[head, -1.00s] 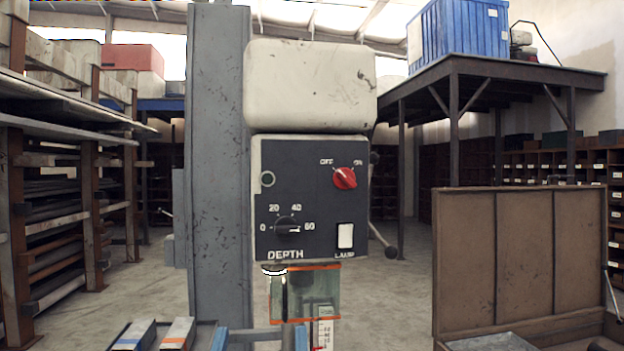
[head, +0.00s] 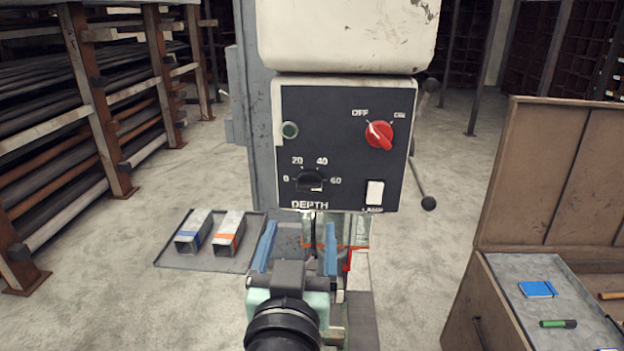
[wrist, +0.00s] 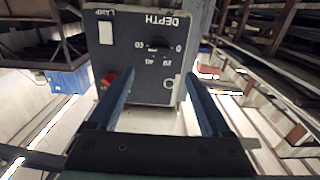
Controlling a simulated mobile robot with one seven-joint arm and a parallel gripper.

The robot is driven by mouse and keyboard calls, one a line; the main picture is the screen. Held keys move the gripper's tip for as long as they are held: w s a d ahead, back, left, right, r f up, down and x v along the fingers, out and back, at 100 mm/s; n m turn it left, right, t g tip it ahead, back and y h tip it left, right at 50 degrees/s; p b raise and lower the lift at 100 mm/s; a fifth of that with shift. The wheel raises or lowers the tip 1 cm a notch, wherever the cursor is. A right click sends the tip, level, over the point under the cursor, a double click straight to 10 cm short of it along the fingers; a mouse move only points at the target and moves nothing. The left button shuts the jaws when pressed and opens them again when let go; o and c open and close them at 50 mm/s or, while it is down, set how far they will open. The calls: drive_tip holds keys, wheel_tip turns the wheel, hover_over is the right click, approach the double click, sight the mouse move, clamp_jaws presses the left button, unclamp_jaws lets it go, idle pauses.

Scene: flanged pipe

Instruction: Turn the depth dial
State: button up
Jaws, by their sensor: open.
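The depth dial (head: 309,181) is a small black knob low on the left of the dark control panel (head: 345,105), above the word DEPTH. Its scale runs 0, 20, 40, 60, and I cannot tell its exact setting. My gripper (head: 298,240), with two blue fingers, is open and empty, below and in front of the panel in the head view. In the wrist view, the panel appears upside down. The dial (wrist: 160,44) lies beyond the gap between the fingertips of my gripper (wrist: 158,76), apart from them.
A red OFF/ON switch (head: 379,135), a white lamp switch (head: 374,192) and a green round button (head: 290,130) share the panel. A lever (head: 424,170) sticks out at its right. A tray with two metal bars (head: 228,230) lies left; an open wooden chest (head: 540,185) stands right.

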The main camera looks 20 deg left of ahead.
sight(307, 189)
drive_tip(key=p+x, duration=0.3)
drive_tip(key=x, duration=0.6)
drive_tip(key=shift+w+r, duration=0.1)
drive_tip(key=shift+w, duration=0.25)
drive_tip(key=shift+p+x, duration=0.4)
drive_tip(key=shift+x, duration=0.5)
drive_tip(key=shift+s, duration=0.1)
drive_tip(key=shift+c, duration=0.3)
clamp_jaws()
drive_tip(key=n+b, duration=0.1)
drive_tip(key=n, duration=0.4)
drive_tip(key=shift+n, duration=0.3)
drive_tip(key=n, duration=0.3)
drive_tip(key=n+b, duration=0.1)
drive_tip(key=n, duration=0.2)
drive_tip(key=shift+a+f, duration=0.1)
drive_tip(key=shift+f, duration=0.15)
